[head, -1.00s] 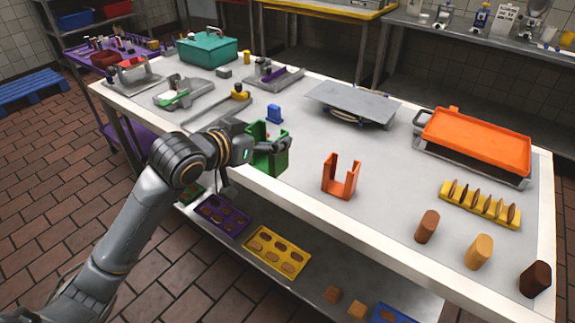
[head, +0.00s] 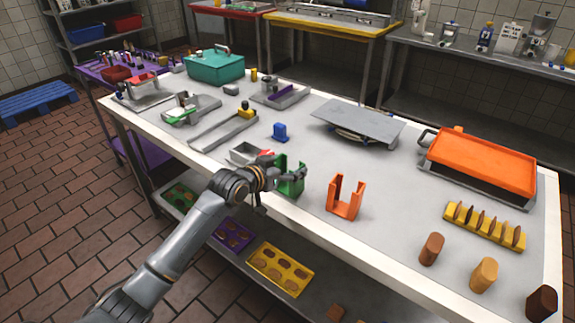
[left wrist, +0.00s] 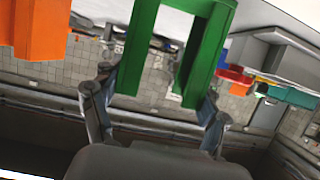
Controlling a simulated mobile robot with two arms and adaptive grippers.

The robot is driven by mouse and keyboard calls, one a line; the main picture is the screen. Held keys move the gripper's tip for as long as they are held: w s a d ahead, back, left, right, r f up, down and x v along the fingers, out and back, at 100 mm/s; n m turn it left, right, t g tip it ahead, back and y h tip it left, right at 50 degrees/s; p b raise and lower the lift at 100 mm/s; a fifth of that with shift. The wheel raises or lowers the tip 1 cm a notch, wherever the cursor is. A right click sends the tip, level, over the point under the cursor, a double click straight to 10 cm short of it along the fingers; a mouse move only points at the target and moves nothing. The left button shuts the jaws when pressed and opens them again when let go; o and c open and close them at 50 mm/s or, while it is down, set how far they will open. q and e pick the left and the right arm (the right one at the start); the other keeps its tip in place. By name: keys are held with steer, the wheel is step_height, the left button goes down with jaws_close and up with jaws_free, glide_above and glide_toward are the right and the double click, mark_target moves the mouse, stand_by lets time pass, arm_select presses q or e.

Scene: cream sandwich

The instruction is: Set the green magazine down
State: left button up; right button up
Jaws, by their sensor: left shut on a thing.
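The green magazine (head: 291,187), an upright slotted holder, is near the front edge of the white table, left of the orange magazine (head: 345,199). My left gripper (head: 286,178) is shut on it, and the fingers hide part of it. Whether its base touches the table I cannot tell. In the left wrist view the green magazine (left wrist: 137,50) fills the top middle between the two fingers (left wrist: 155,95), with an orange piece (left wrist: 38,28) to the left. My right gripper is not in view.
A small grey tray (head: 246,153) lies just behind the green magazine, and a blue block (head: 280,131) stands farther back. Brown and tan pieces (head: 483,275) stand at the front right beside a yellow rack (head: 484,226). The table surface (head: 390,190) between is mostly clear.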

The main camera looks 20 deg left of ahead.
arm_select(q)
steer(key=shift+f, duration=0.2)
steer(key=o, duration=1.3)
steer(key=shift+r, duration=0.25)
steer(key=v, duration=1.2)
steer(key=shift+f+b, duration=0.1)
steer(key=shift+b, duration=0.3)
